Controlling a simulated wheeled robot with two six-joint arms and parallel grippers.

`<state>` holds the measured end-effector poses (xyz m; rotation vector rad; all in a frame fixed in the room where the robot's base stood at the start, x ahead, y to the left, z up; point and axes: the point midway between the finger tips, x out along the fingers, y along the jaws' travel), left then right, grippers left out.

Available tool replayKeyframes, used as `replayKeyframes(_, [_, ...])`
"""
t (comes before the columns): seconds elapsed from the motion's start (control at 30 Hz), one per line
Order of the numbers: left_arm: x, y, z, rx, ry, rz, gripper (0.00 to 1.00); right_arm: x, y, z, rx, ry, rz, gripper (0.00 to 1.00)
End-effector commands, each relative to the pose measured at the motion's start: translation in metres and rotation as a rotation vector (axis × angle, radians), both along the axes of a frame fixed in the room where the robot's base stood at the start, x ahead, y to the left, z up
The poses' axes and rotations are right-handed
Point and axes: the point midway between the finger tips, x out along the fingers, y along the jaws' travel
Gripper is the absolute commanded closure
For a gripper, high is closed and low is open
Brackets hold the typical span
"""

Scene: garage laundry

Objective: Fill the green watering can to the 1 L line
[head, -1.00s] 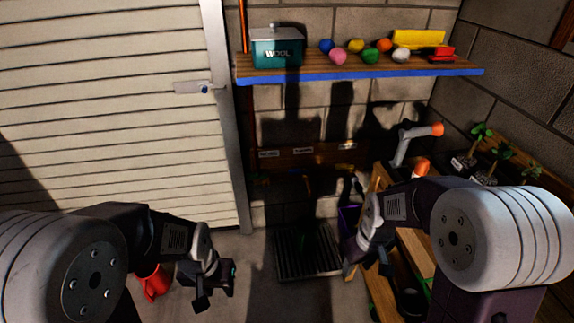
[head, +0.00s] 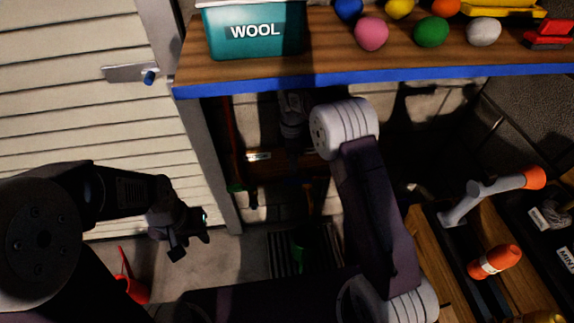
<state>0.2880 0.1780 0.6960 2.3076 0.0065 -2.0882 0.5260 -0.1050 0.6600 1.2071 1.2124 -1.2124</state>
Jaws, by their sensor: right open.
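My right gripper (head: 293,145) reaches in under the shelf toward the back wall. It is open, in deep shadow, and its fingertips are hard to make out. My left gripper (head: 190,245) hangs over the floor in front of the white door, open and empty.
The blue-edged shelf (head: 400,75) bears a teal WOOL box (head: 255,32) and several coloured balls, close above my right wrist. A red can-like object (head: 131,286) is at lower left. A wooden bench (head: 432,240) with a grey, orange-tipped tool (head: 485,196) and an orange bottle (head: 494,262) is at right.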

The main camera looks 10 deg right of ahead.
Motion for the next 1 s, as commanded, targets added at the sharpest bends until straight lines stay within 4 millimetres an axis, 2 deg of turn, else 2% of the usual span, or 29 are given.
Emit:
replayKeyframes(0.17, [0.000, 0.000, -0.006, 0.000, 0.000, 0.000, 0.63, -0.001, 0.000, -0.012, 0.000, 0.002, -0.001, 0.56])
replayKeyframes(0.4, [0.000, 0.000, -0.027, 0.000, 0.000, 0.000, 0.63, -0.001, 0.000, -0.063, 0.000, 0.002, -0.002, 0.56])
replayKeyframes(0.5, [0.000, 0.000, -0.033, 0.000, 0.000, 0.000, 0.63, -0.001, 0.000, -0.079, 0.000, 0.001, -0.003, 0.56])
replayKeyframes(0.67, [0.000, 0.000, -0.036, 0.000, 0.000, 0.000, 0.63, -0.001, 0.000, -0.090, 0.000, 0.000, -0.003, 0.56])
replayKeyframes(0.9, [0.000, 0.000, -0.035, 0.000, 0.000, 0.000, 0.63, -0.001, 0.000, -0.090, 0.000, -0.001, -0.003, 0.56])
replayKeyframes(0.97, [0.000, 0.000, -0.035, 0.000, 0.000, 0.000, 0.63, -0.001, 0.000, -0.090, 0.000, -0.001, -0.003, 0.70])
replayKeyframes(1.0, [0.000, 0.000, -0.035, 0.000, 0.000, 0.000, 0.63, -0.001, 0.000, -0.090, 0.000, -0.001, -0.003, 0.81])
